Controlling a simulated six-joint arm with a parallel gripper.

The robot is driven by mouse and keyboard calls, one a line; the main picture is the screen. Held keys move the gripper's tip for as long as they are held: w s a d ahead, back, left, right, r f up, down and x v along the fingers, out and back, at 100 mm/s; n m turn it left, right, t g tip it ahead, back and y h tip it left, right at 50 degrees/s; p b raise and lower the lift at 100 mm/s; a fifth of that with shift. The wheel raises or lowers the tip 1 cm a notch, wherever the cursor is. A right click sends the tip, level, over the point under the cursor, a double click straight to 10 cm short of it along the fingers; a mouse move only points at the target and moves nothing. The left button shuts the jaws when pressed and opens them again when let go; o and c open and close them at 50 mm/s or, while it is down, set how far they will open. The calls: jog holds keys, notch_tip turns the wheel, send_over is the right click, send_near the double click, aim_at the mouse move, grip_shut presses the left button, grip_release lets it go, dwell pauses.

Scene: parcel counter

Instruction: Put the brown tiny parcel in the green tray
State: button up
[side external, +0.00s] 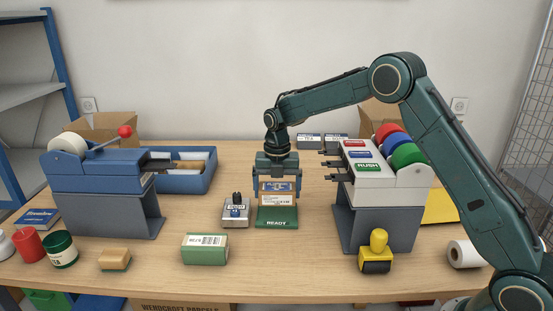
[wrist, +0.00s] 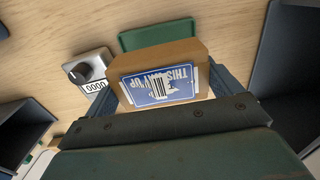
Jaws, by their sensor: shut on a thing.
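The brown tiny parcel (side external: 279,199) has a blue and white label on top, and its "THIS WAY UP" print shows in the wrist view (wrist: 160,84). My gripper (side external: 278,196) is shut on it, with one finger on each side. The green tray (side external: 277,223), marked READY at its front, lies directly below and in front of the parcel in the side view. In the wrist view a strip of the tray (wrist: 158,36) shows beyond the parcel, which hides the rest. I cannot tell whether the parcel touches the tray.
A blue bin (side external: 185,183) is behind left.

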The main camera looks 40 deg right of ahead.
aim_at(277, 201)
jog(key=shift+f, duration=2.1)
jog(key=shift+f, duration=0.15)
jog(key=o, duration=0.9)
notch_tip(277, 201, up, 12)
jog(key=shift+f, duration=0.1)
jog(key=shift+r, duration=0.25)
